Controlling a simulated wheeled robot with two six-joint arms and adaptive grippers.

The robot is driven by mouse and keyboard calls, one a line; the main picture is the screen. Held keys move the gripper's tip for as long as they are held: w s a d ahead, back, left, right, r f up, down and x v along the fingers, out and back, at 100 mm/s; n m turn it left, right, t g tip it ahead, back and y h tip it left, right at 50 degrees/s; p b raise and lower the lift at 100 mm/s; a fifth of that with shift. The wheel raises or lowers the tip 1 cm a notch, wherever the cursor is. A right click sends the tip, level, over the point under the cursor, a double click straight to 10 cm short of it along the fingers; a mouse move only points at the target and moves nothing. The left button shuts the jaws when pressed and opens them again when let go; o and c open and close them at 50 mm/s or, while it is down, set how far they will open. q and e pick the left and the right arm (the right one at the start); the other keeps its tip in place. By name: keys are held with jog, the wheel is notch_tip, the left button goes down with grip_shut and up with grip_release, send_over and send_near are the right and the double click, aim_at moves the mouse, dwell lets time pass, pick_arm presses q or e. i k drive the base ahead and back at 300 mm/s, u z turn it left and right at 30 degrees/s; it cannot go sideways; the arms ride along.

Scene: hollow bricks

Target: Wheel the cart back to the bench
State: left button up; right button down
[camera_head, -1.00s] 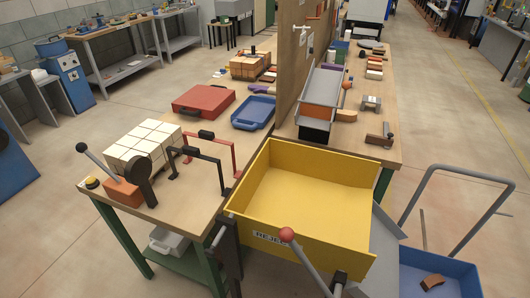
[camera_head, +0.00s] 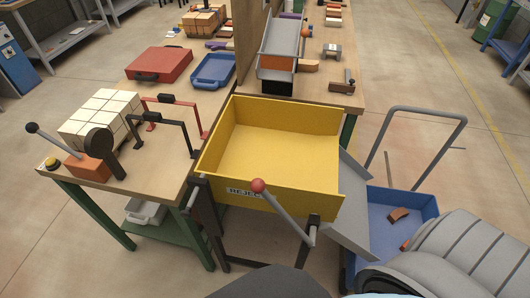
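The cart is a low blue tray (camera_head: 425,205) with a tall grey push handle (camera_head: 415,110), on the floor at the right. A brown brick piece (camera_head: 398,214) lies in it, and another small piece shows at its near edge. The wooden bench (camera_head: 185,170) with green legs stands at the left and runs back behind the yellow bin. The cart stands apart from the bench top, right of the yellow bin (camera_head: 275,150) and its grey chute (camera_head: 350,205). Neither gripper is in view. A grey ribbed shape, probably part of me, hides the cart's near corner.
The yellow bin, labelled REJECT, stands on a dark frame with a red-knobbed lever (camera_head: 258,186) towards me. Pale blocks (camera_head: 100,118), a red case (camera_head: 160,64) and a blue tray (camera_head: 213,70) lie on the bench. Open floor (camera_head: 420,60) lies beyond the cart.

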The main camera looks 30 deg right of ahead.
aim_at(386, 240)
jog(key=z, duration=3)
jog(key=k, duration=0.55)
jog(key=z, duration=0.85)
jog(key=k, duration=0.7)
jog(key=z, duration=0.3)
jog(key=i, duration=1.95)
jog(key=u, duration=0.5)
jog(key=i, duration=1.7)
jog(key=u, duration=0.25)
